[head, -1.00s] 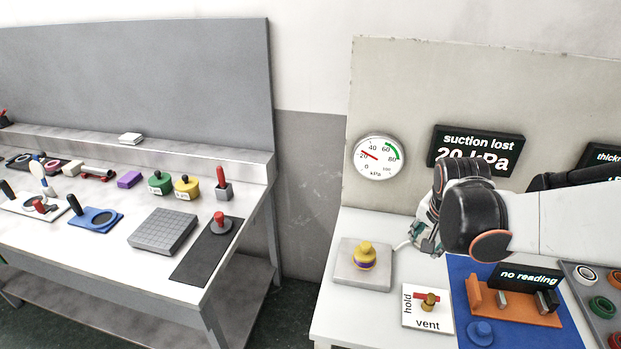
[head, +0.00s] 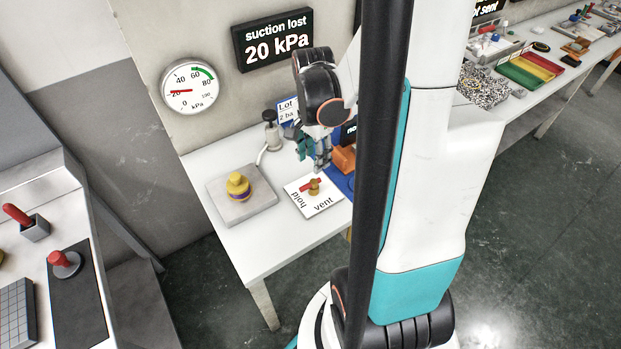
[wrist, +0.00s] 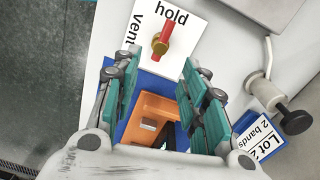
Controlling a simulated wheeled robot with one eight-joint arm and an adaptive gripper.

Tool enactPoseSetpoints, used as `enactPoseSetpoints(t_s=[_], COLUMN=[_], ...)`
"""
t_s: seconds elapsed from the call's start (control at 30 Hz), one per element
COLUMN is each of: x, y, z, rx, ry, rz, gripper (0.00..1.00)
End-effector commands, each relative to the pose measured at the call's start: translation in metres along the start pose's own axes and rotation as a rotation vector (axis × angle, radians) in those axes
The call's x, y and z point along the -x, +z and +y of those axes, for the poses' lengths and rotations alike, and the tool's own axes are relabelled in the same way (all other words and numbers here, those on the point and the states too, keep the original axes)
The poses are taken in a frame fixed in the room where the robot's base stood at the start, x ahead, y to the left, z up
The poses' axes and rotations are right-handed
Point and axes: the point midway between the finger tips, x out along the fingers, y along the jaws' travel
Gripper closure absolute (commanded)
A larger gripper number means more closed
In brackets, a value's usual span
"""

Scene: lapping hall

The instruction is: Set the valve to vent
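The valve (head: 313,188) has a brass body and a red handle on a white plate (head: 325,198) marked "hold" and "vent". In the wrist view the valve (wrist: 161,43) stands ahead of my fingertips, and its red handle points toward "hold". The "vent" label is on the left side of the plate there. My gripper (head: 319,160) is just behind and above the valve in the head view. In the wrist view my gripper (wrist: 160,75) is open, its fingers wide apart with nothing between them. No contact with the valve shows.
An orange fixture (wrist: 155,115) on a blue mat lies below my fingers. A pump-like fitting (head: 271,130) stands behind. The gauge (head: 190,87) reads about 20 kPa; the sign (head: 272,40) says "suction lost".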

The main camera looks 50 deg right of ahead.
Motion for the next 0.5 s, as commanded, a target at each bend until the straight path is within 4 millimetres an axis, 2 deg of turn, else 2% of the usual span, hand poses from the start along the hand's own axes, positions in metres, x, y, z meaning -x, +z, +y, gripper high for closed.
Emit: enactPoseSetpoints(t_s=[0.03, 0.2, 0.33, 0.5], x=[-0.015, -0.048, -0.069, -0.085], y=[0.000, 0.000, 0.000, 0.000], z=[-0.001, -0.001, 0.000, -0.001], rx=[0.000, 0.001, 0.001, 0.001], ry=[0.000, -0.001, -0.001, -0.001], rz=[0.000, 0.000, 0.001, 0.001], gripper=[0.60, 0.60, 0.60, 0.60])
